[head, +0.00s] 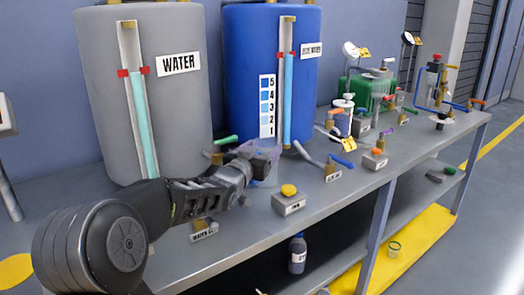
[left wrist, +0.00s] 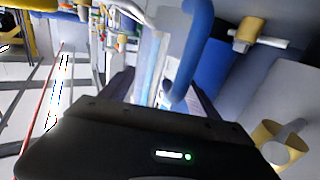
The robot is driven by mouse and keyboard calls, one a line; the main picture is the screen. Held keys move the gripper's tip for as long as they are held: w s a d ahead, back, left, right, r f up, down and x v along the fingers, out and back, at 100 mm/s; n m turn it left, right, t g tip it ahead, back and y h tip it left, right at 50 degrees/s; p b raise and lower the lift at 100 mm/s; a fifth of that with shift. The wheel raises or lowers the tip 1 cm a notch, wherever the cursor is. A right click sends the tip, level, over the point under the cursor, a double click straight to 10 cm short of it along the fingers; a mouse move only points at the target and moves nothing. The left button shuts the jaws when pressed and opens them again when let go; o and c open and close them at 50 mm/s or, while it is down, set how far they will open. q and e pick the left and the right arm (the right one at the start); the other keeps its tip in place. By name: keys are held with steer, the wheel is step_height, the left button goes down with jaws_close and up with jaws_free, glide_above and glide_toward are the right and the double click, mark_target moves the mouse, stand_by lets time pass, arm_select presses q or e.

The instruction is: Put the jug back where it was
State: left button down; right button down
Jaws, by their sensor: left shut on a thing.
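The jug (head: 265,168) is a clear, bluish see-through vessel, upright in front of the blue tank. My left gripper (head: 246,168) reaches in from the left and is shut on the jug. In the left wrist view, the gripper's fingers (left wrist: 163,95) stand on either side of the jug, and a thick blue curved bar (left wrist: 197,50), seemingly its handle, lies between them. The gripper hides part of the jug, and I cannot tell whether the jug's base touches the bench. My right gripper is not in view.
A box with a yellow button (head: 289,190) sits close right of the jug. Several valves, including a green-handled one (head: 226,140), are nearby.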

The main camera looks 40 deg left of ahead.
arm_select(q)
steer(key=shift+f, duration=0.15)
steer(key=shift+c, duration=0.8)
jaws_free()
steer(key=shift+r, duration=0.3)
steer(key=v, duration=0.7)
steer(key=shift+s+f, duration=0.15)
steer(key=shift+s, duration=0.05)
steer(key=shift+d, duration=0.1)
